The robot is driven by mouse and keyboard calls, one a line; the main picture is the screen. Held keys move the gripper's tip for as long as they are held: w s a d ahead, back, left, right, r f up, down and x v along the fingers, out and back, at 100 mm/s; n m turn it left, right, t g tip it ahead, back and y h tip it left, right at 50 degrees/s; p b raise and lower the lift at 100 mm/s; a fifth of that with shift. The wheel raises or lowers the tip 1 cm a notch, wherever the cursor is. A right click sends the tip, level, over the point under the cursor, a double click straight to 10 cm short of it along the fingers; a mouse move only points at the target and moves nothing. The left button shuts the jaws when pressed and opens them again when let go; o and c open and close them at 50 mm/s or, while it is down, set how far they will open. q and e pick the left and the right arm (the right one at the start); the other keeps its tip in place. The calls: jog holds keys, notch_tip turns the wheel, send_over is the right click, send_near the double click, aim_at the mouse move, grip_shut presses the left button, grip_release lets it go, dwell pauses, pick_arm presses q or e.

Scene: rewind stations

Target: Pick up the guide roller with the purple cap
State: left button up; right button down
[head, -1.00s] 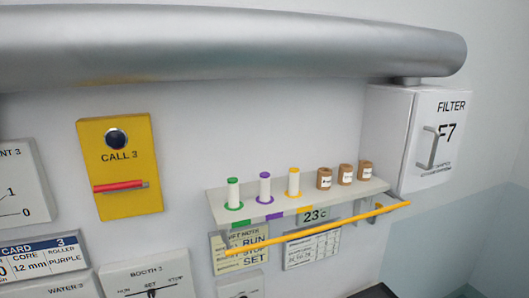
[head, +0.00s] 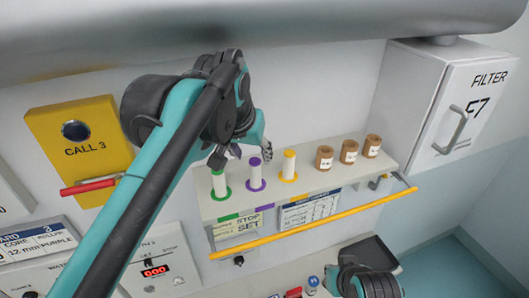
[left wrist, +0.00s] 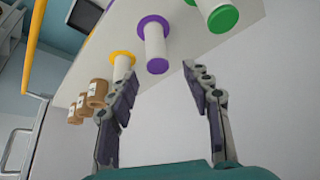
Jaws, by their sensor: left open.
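The guide roller with the purple cap (head: 254,174) stands upright on the white shelf (head: 330,184), a white cylinder with a purple ring at its foot. It stands between a green-capped roller (head: 220,183) and a yellow-capped roller (head: 289,166). My left gripper (head: 243,154) is open and empty, just above and behind the purple and green rollers. In the left wrist view the purple-capped roller (left wrist: 155,45) appears beyond the open fingers (left wrist: 161,72), roughly between their tips and apart from them. My right gripper's fingers are not visible.
Several brown labelled jars (head: 348,152) stand on the shelf to the right. A yellow rail (head: 320,228) runs along the shelf's front. A white filter box (head: 440,100) is at the right, and a large grey pipe (head: 300,35) passes overhead.

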aim_at(254, 164)
pick_arm(q)
jog(key=shift+w+d, duration=0.15)
jog(key=shift+w, duration=0.1)
jog(key=shift+s+a+f+p, duration=0.2)
jog(key=shift+s+f+p, duration=0.1)
jog(key=shift+s, duration=0.35)
jog(key=shift+s+a+f+p, duration=0.2)
jog(key=shift+s+f, duration=0.1)
jog(key=shift+s, duration=0.3)
jog(key=w+f, duration=0.1)
jog(key=w+d+f+p, duration=0.1)
jog(key=w+f, duration=0.2)
jog(key=shift+w+d+f, duration=0.2)
jog(key=shift+w+d, duration=0.05)
jog(key=shift+w, duration=0.05)
jog(key=shift+s+a+f, duration=0.1)
jog(key=shift+s, duration=0.05)
jog(key=shift+s+a, duration=0.15)
jog(key=shift+s, duration=0.4)
jog(key=c, duration=0.4)
jog(key=shift+w, duration=0.3)
grip_shut()
jog(key=shift+s, duration=0.1)
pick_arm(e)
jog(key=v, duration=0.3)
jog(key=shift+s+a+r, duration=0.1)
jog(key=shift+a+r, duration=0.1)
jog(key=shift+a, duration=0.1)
